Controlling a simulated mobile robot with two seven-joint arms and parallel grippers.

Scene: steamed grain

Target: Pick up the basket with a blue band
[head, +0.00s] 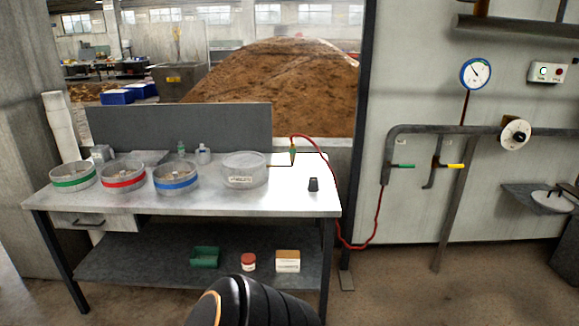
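The basket with a blue band (176,185) is a round, shallow grey container standing upright on the metal table (215,207). Some pale contents show inside it. To its left stand a similar basket with a red band (124,184) and one with a green band (74,180). To its right is a clear round container (244,181) with a white label. A dark rounded part of my own body is at the bottom centre, well short of the table top. Neither of my grippers shows in the head view.
Small bottles (203,154) stand behind the blue-banded basket, before a grey back panel (180,130). A red hose (335,190) hangs over the table's right end, near a small black object (313,185). The lower shelf holds a green tray (205,256), a jar and a box.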

